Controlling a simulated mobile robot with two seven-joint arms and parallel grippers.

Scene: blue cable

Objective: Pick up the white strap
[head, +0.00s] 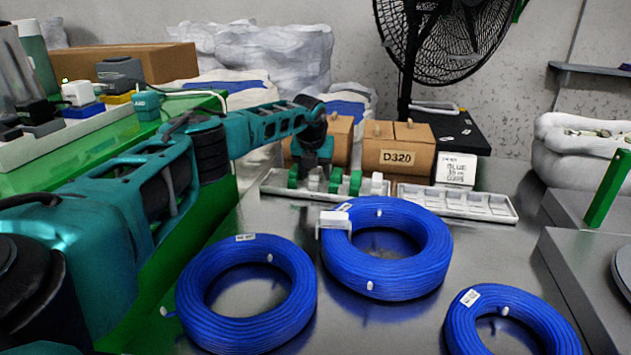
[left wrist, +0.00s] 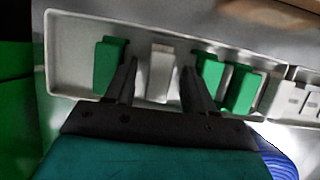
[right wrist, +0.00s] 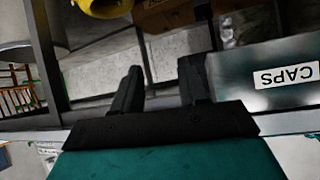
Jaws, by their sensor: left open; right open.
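In the left wrist view, a white strap (left wrist: 162,72) stands in a light tray (left wrist: 70,20) between green straps (left wrist: 109,66). My left gripper (left wrist: 159,66) is open, its two fingers on either side of the white strap. I cannot tell whether they touch it. In the head view, the left gripper (head: 316,176) is over the tray (head: 272,190) at the back of the table, and the arm partly hides the strap. Another white piece (head: 377,184) shows at the tray's right end. My right gripper (right wrist: 162,68) is open and empty, away from the tray.
Blue cable coils (head: 247,292) lie in front of the tray; one (head: 425,250) carries a white strap (head: 334,219). A second tray (head: 455,203) adjoins on the right. Cardboard boxes (head: 398,150) stand behind. A box labelled CAPS (right wrist: 262,82) is near the right gripper.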

